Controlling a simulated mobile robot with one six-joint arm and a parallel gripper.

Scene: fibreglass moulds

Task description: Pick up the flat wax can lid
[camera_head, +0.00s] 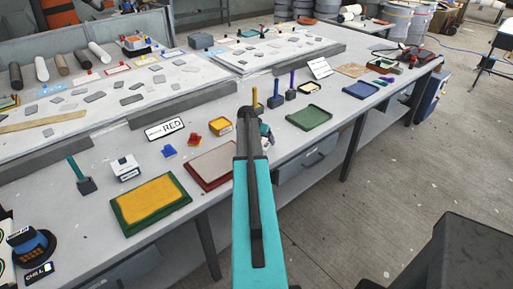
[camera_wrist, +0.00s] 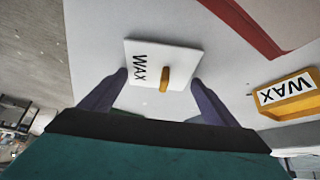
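The flat wax can lid (camera_wrist: 185,58) is a white square plate marked WAX, with an orange-yellow knob (camera_wrist: 164,79) standing on it. It lies on the light grey table in the wrist view. My gripper (camera_wrist: 159,76) is open, its two dark fingers spread on either side of the knob with gaps to it. Nothing is held. How high the fingertips are above the lid is hard to tell. A yellow can (camera_wrist: 290,95) with a WAX label is at the right. In the head view, my arm hides the lid and most of the gripper.
A red-rimmed tray (camera_head: 189,171) and a green tray with yellow inside (camera_head: 118,216) lie to the left. A yellow container (camera_head: 220,126), small red and blue pieces and a RED sign (camera_head: 165,130) are nearby. A green tray (camera_head: 309,118) lies to the right.

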